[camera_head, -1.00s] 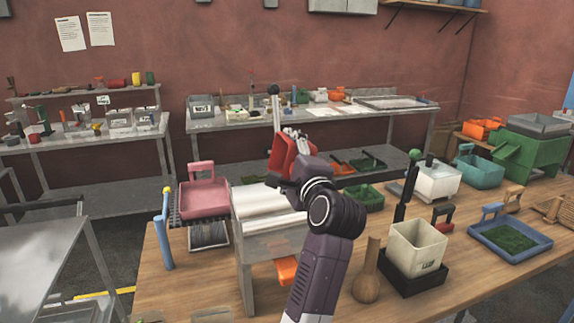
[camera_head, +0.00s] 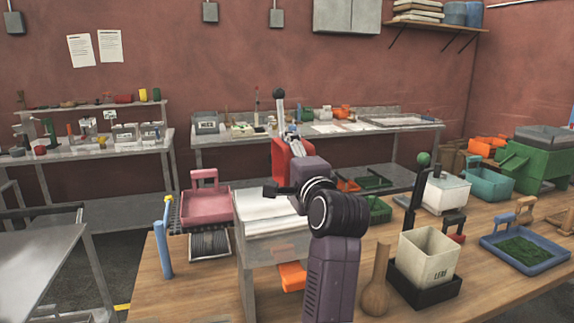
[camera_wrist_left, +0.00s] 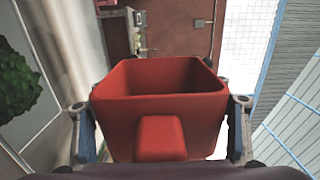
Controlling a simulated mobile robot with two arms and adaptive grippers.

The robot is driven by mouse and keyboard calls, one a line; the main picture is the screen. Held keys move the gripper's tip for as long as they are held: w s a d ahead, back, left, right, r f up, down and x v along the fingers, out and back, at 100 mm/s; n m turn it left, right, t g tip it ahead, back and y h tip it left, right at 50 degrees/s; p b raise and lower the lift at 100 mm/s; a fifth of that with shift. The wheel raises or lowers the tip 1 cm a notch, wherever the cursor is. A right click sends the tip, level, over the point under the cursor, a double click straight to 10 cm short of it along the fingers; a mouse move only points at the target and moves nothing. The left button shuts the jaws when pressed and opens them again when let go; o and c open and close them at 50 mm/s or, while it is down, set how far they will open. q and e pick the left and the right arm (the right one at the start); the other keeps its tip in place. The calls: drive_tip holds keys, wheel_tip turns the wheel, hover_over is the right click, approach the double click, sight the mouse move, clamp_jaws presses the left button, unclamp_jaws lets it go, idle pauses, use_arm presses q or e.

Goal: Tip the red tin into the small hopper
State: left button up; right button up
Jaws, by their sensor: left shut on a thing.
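My left gripper (camera_wrist_left: 160,112) is shut on the red tin (camera_wrist_left: 160,125), with one finger on each side of it. In the left wrist view its open mouth and inner walls show, but I cannot see its bottom or any contents. In the head view the red tin (camera_head: 280,160) is partly hidden behind my wrist, above the back of a pale box-shaped hopper (camera_head: 262,205) on legs. An orange part (camera_head: 292,276) sits under that hopper. I cannot tell from these frames whether the tin is over its opening. My right gripper is not in view.
A pink tray (camera_head: 205,204) and a blue-handled tool (camera_head: 163,240) stand left of the hopper. To the right are a wooden bottle-shaped thing (camera_head: 376,290), a cream bin (camera_head: 427,257) in a black tray and a blue tray (camera_head: 520,262). A green machine (camera_head: 535,160) is at the far right.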

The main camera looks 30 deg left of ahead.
use_arm(q)
drive_tip(key=shift+r, duration=0.2)
wheel_tip(320, 180, up, 8)
drive_tip(key=p, duration=0.4)
drive_tip(key=shift+f, duration=0.1)
drive_tip(key=shift+d, duration=0.1)
